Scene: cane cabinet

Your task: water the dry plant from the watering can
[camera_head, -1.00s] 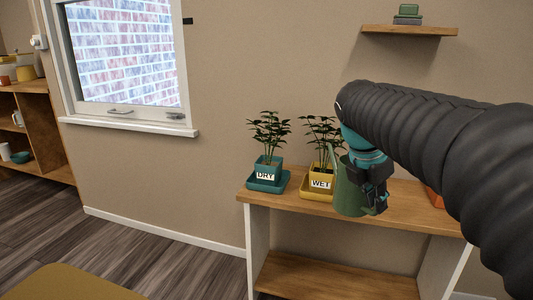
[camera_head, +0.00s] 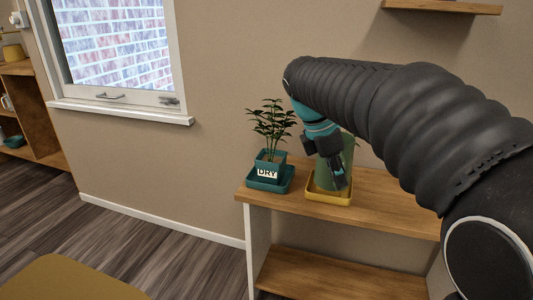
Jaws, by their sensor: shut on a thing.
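The dry plant (camera_head: 271,122) stands upright in a teal pot labelled DRY (camera_head: 268,161), on a teal saucer (camera_head: 282,186) at the left end of the wooden shelf. The green watering can (camera_head: 348,158) is held by my gripper (camera_head: 339,180), which is shut on it. The can is just right of the dry plant, apart from it, and overlaps the yellow saucer (camera_head: 330,199) in the picture. My arm and gripper hide part of the can; I cannot make out its spout. The wet plant is hidden behind the can and my arm.
The shelf's wooden top (camera_head: 400,208) is bare to the right of the yellow saucer. A window (camera_head: 115,50) is at the upper left. A small wall shelf (camera_head: 445,7) is at the upper right. A yellow surface (camera_head: 70,283) is at the lower left.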

